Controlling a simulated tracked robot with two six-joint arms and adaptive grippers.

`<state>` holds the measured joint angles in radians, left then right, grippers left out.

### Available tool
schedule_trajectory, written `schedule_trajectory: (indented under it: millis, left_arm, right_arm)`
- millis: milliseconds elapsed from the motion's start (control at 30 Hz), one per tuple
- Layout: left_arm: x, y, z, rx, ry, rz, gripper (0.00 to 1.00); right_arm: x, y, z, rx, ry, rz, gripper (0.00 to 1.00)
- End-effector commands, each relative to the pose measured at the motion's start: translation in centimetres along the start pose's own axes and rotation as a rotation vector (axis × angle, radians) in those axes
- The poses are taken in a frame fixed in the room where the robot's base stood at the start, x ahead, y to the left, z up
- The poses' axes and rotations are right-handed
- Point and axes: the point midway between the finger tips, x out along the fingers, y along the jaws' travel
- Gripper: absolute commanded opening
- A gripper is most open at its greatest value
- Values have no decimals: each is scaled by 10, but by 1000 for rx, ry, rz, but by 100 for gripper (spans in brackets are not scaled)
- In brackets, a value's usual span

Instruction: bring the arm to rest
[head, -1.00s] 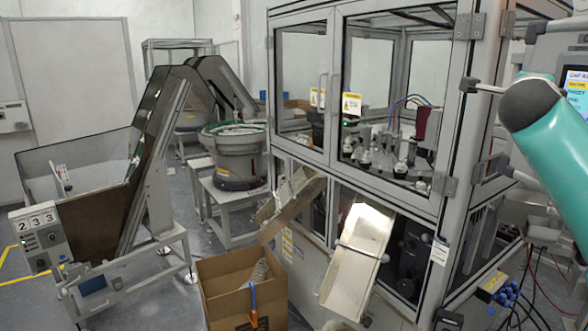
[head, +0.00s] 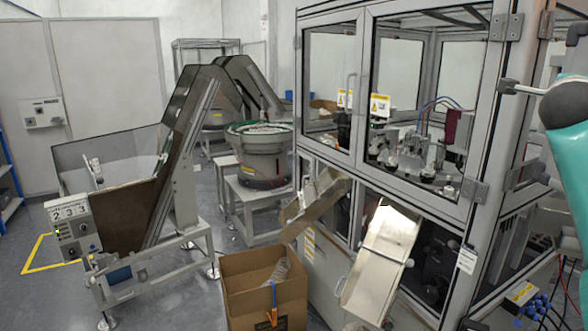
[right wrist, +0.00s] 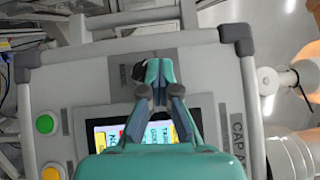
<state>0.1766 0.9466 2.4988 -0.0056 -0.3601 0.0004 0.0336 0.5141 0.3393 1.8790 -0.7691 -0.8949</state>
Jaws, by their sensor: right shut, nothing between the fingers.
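My right gripper (right wrist: 159,75) shows in the right wrist view, its teal fingers together and nothing between them. It is in front of a grey control panel (right wrist: 90,75) with a lit screen, and its fingers and body cover part of that screen. Whether the fingers touch the panel I cannot tell. In the head view only a dark joint and teal link of my right arm (head: 570,125) show at the right edge. My left gripper is in neither view.
The panel carries a green button (right wrist: 45,124) and a yellow button (right wrist: 51,173). The glazed machine (head: 335,155) stands close to my right arm in the head view. A metal chute (head: 380,262) and a cardboard box (head: 250,308) are in front of it. An inclined conveyor (head: 180,150) stands left.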

Motion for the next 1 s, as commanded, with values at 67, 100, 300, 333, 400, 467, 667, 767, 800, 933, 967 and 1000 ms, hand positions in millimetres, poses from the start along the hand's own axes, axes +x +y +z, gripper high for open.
schedule_trajectory:
  millis: [67, 100, 300, 333, 400, 467, 667, 767, 800, 933, 967, 1000]
  left_arm:
    - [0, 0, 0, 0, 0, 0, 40]
    - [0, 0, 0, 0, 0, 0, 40]
    - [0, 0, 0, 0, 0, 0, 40]
    - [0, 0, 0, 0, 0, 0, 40]
    - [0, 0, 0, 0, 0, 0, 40]
    - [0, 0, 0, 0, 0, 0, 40]
    - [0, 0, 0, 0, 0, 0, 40]
    - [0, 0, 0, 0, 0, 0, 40]
    - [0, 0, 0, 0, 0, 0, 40]
    - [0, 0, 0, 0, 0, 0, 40]
    - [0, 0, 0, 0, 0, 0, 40]
    - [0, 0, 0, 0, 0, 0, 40]
  right_arm:
    - [0, 2, 0, -1, 1, 3, 0]
    - [0, 1, 0, -1, 1, 3, 0]
    - [-3, 1, 0, -2, 2, 6, 0]
    - [-4, 1, 0, -1, 2, 6, 0]
    - [-6, 0, 0, -2, 3, 7, 0]
    - [-9, 0, 0, -1, 3, 6, 0]
    - [-20, 0, 0, -1, 1, 4, 0]
    - [-28, 0, 0, -1, -1, 2, 0]
    - [-31, 0, 0, -1, -2, 2, 0]
    - [-45, 0, 0, -1, -2, 2, 0]
    - [-48, 0, 0, -1, -2, 1, 0]
    - [-53, 0, 0, 0, -3, 1, 0]
